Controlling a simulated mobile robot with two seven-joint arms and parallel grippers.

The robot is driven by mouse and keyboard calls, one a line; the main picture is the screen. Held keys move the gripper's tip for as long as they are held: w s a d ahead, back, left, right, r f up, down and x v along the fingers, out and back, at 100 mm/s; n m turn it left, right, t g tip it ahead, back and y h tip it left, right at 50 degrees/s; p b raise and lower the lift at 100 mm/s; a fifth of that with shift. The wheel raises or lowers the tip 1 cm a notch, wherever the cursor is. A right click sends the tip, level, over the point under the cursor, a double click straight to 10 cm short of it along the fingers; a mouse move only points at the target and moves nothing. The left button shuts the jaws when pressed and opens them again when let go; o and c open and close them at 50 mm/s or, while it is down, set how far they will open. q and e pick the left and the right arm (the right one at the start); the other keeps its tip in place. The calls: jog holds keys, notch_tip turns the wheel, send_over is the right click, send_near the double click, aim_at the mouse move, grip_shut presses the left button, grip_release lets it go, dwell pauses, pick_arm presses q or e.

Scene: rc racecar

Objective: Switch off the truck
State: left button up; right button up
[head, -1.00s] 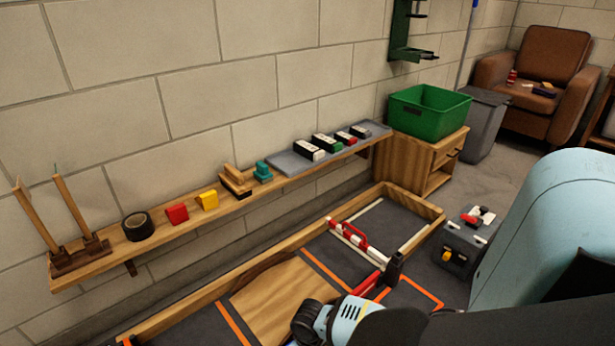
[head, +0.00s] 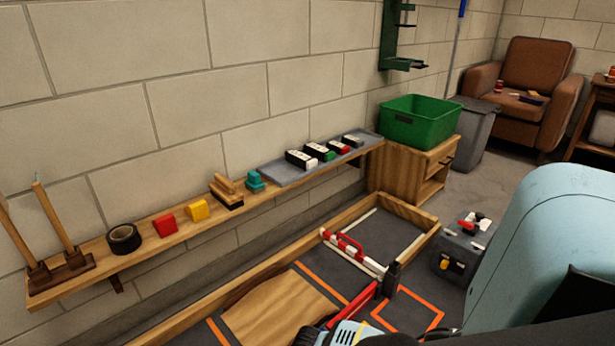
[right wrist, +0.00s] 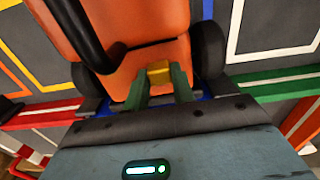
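In the right wrist view, the orange truck (right wrist: 140,22) with black wheels fills the upper middle, and a black band lies over its left side. A small yellow block (right wrist: 159,73), which may be its switch, is at the near end. My right gripper (right wrist: 161,68) has its two green fingers at either side of this block, with a gap between them. I cannot tell whether they touch it. In the head view my right wrist (head: 345,334) shows only at the bottom edge, and I cannot make out the truck. My left gripper is not in view.
A wood-edged track (head: 285,308) with orange lines lies below a wall shelf (head: 95,262) holding small blocks and tape. A red and white barrier (head: 345,243) stands on the track. A grey box (head: 452,263), a green bin (head: 420,125) and an armchair (head: 530,85) are farther right.

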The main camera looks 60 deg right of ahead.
grip_shut()
jog(key=shift+w+d+b, duration=0.2)
jog(key=shift+w+b, duration=0.1)
jog(key=shift+w, duration=0.8)
jog(key=shift+w+d, duration=0.1)
jog(key=shift+w, duration=0.15)
jog(key=o, duration=0.8)
grip_release()
jog(key=shift+o, duration=0.2)
jog(key=shift+r, duration=0.1)
